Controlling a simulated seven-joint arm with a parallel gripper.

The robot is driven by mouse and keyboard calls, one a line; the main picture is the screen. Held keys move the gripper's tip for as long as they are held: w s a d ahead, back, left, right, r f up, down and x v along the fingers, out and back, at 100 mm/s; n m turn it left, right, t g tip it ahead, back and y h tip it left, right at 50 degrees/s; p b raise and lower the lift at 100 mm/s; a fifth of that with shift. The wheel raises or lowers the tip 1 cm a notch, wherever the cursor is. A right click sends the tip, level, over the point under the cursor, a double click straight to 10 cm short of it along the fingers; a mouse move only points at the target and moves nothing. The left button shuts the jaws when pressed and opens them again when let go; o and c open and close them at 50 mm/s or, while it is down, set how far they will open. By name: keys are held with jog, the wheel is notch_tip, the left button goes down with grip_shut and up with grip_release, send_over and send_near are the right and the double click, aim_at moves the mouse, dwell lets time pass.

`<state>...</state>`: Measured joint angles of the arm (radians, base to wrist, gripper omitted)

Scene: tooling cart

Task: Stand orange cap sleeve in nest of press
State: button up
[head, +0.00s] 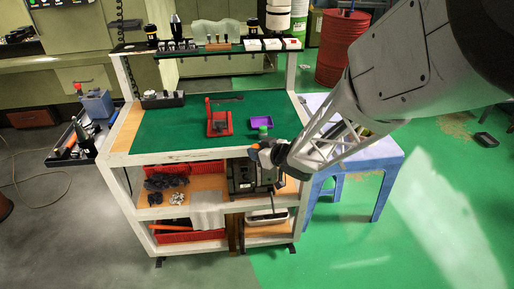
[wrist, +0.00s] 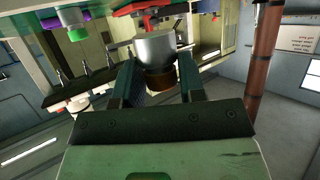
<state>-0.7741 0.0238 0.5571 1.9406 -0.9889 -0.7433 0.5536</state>
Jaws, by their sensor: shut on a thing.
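My gripper (wrist: 160,88) is shut on the orange cap sleeve (wrist: 155,46). In the wrist view the sleeve has a pale grey round body and a dark brown-orange end between the two fingers. In the head view my gripper (head: 262,154) is at the cart's front edge, right of the middle, with a small orange patch at its tip. The red press (head: 219,123) stands on the green cart top, to the left of and behind my gripper. It also shows at the top of the wrist view (wrist: 150,14), beyond the sleeve. Its nest cannot be made out.
A dark holder (head: 163,99) is at the back left. A raised rack (head: 228,47) spans the back. The green top (head: 165,130) is clear left of the press.

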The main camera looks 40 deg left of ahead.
dwell(0.9)
jog(key=w+d+f+m+t+h, duration=0.2)
jog(key=w+d+f+m+t, duration=0.3)
jog(key=w+d, duration=0.75)
jog(key=w+d+f+m+t+h, duration=0.25)
jog(key=w+d+f, duration=0.55)
jog(key=w+d, duration=0.45)
jog(key=w+d+f+m+t+h, duration=0.1)
jog(key=w+d+f+m+h, duration=0.2)
jog(key=d, duration=0.9)
jog(key=w+d+f+m+t+h, duration=0.2)
jog(key=w+d+f, duration=0.3)
jog(key=d, duration=0.7)
jog(key=w+d+f+m+t+h, duration=0.1)
jog(key=w+d+f+m+h, duration=0.3)
jog(key=d+f, duration=0.4)
jog(key=d, duration=0.3)
jog(key=shift+w+d, duration=0.25)
jog(key=shift+d, duration=0.15)
jog(key=s+f, duration=0.8)
jog(key=f, duration=0.2)
